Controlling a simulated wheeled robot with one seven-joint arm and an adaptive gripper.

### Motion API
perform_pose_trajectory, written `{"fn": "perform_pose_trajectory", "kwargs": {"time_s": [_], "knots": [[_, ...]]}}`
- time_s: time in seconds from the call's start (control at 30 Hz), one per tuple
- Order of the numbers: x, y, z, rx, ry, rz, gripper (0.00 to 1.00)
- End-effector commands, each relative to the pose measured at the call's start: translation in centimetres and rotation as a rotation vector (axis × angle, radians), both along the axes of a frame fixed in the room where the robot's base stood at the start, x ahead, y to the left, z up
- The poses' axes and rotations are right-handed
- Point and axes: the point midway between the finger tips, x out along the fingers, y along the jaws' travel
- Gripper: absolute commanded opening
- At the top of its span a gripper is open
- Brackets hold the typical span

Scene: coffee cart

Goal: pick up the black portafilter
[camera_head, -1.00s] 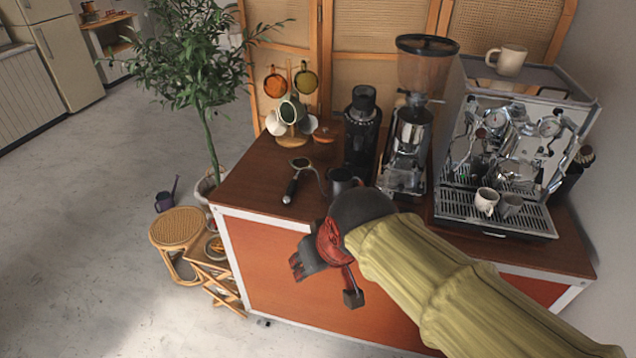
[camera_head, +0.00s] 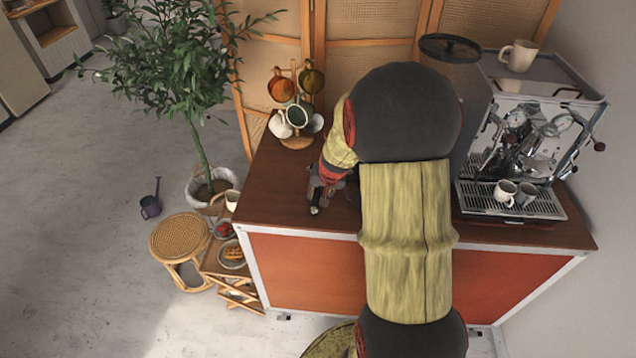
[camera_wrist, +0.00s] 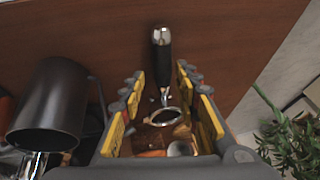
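The black portafilter lies on the brown counter top. In the wrist view its black handle (camera_wrist: 162,62) with a silver end points away from my gripper, and its metal ring (camera_wrist: 165,117) is nearer. My gripper (camera_wrist: 160,82) is open, with yellow-padded fingers on either side of the portafilter's neck and a gap to each. In the head view my gripper (camera_head: 325,188) is low over the counter's left part, and only the handle end (camera_head: 315,209) shows beside it. The rest of the portafilter is hidden there.
A dark metal pitcher (camera_wrist: 52,105) stands close left of my fingers in the wrist view. A mug tree (camera_head: 296,142) is behind. The espresso machine (camera_head: 530,140) with cups is at the right. My arm hides most of the grinder. The counter's front edge is near.

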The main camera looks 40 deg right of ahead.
Motion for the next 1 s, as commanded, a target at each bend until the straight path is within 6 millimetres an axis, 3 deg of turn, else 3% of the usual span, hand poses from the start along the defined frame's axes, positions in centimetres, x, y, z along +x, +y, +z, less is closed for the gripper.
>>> {"fn": "perform_pose_trajectory", "kwargs": {"time_s": [0.43,0.67,1.0], "knots": [[2.3,-0.6,-4.6,-0.001,-0.001,0.003,0.32],[2.4,-0.6,-4.6,-0.002,-0.002,0.002,0.32],[2.4,-0.6,-4.6,-0.001,-0.001,0.002,0.14]]}}
